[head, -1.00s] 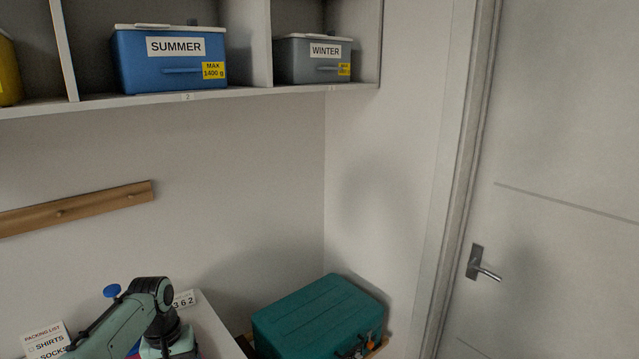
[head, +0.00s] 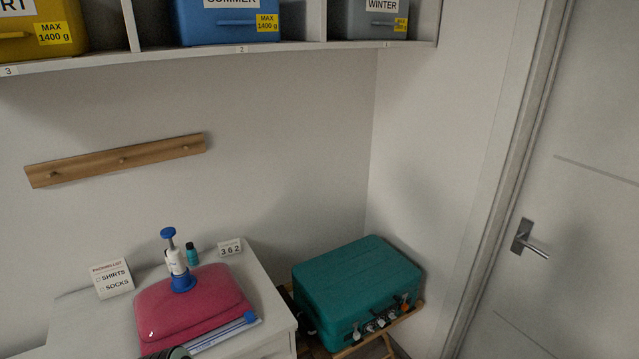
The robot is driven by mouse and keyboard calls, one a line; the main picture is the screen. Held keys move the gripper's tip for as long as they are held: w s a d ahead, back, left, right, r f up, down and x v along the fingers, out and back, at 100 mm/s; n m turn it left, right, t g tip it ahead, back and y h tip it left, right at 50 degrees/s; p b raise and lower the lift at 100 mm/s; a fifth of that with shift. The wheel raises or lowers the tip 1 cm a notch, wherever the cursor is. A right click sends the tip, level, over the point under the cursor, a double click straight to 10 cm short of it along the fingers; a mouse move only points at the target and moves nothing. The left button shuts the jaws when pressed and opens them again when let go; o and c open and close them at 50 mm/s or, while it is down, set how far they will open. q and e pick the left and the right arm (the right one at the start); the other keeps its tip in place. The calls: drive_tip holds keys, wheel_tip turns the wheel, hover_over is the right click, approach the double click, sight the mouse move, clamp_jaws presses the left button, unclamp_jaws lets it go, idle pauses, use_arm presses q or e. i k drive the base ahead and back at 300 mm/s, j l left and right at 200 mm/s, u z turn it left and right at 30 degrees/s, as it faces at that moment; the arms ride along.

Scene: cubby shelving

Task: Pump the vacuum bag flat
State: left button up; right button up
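The pink vacuum bag (head: 195,308) lies on the white cabinet top and looks puffed up. Its clear edge with a blue slider (head: 250,317) faces the front right. A hand pump (head: 177,262) with a white body, blue base and blue handle stands upright at the back of the bag. Its handle is raised above the body on a shaft. A small dark green piece, likely part of my arm, shows at the bottom edge by the bag. Neither gripper's fingers are in view.
A teal suitcase (head: 357,291) rests on a wooden stand at right. Labelled bins, including a blue one (head: 225,30), fill the cubbies above.

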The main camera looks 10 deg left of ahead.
sight(168, 233)
drive_tip(key=u, duration=1.3)
